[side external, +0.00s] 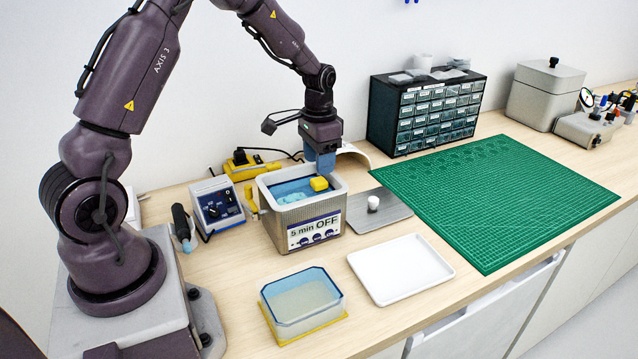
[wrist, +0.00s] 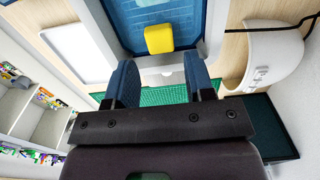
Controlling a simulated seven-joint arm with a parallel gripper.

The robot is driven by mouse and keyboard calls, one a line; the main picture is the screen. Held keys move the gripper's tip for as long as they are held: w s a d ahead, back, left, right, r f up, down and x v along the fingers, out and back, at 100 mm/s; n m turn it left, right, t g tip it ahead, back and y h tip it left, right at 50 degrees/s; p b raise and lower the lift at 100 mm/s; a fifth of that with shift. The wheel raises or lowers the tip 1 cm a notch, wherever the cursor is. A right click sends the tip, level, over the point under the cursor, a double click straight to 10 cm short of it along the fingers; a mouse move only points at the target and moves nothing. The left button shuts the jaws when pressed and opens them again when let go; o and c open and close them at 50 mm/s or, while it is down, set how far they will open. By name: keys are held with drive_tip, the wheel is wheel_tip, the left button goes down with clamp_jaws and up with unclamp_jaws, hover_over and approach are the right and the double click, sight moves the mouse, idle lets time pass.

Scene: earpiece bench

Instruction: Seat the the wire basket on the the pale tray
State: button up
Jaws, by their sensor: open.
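The wire basket (wrist: 150,14) appears to sit down in the blue-filled tank of the cleaner, its mesh faint in the wrist view. A yellow block (side external: 319,184), which looks like its grip, stands at the tank's right side; it also shows in the wrist view (wrist: 159,39). The pale tray (side external: 401,269) lies flat and empty on the bench, right of and in front of the cleaner. My gripper (side external: 322,165) is above the tank's right end, close to the yellow block. Its blue fingers (wrist: 160,85) are apart with nothing between them.
The cleaner (side external: 313,229) has raised metal walls. A grey lid (side external: 385,211) with a white knob lies right of it. A clear tub (side external: 302,302) stands at the front. A green mat (side external: 500,200) covers the right; a drawer cabinet (side external: 430,112) stands behind.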

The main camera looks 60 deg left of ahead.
sight(319, 180)
drive_tip(key=shift+f, duration=2.4)
drive_tip(key=c, duration=0.7)
wheel_tip(319, 180, up, 11)
drive_tip(key=shift+r, duration=0.1)
drive_tip(key=shift+c, duration=0.2)
